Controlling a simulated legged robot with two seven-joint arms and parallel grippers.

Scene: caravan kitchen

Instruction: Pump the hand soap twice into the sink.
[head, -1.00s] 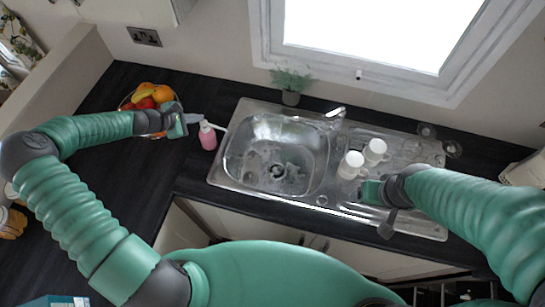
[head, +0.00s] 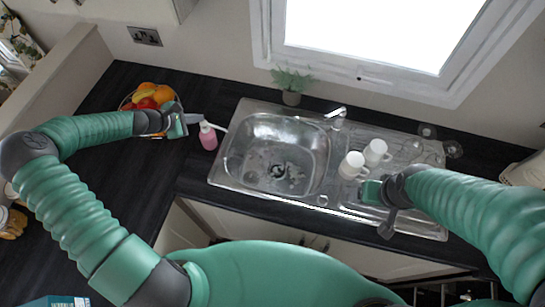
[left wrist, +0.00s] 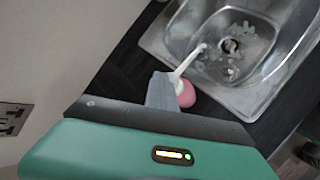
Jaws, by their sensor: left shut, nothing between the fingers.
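The pink hand soap bottle (head: 208,138) stands upright on the dark worktop at the left edge of the steel sink (head: 230,155). Its white nozzle points right, toward the basin. My left gripper (head: 194,118) is shut and empty, just left of the pump top. In the left wrist view the soap (left wrist: 186,94) shows partly behind the grey finger (left wrist: 160,90); the nozzle reaches toward the sink (left wrist: 270,75). Whether the finger touches the pump I cannot tell. My right gripper (head: 371,192) is over the drainer near the white mugs; its finger opening is unclear.
A fruit bowl (head: 124,101) is behind my left wrist. Two white mugs (head: 352,164) (head: 375,152) stand on the drainer. The tap (head: 336,114) is at the sink's back edge, and a potted plant (head: 291,83) stands below the window. The worktop left of the sink's front is clear.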

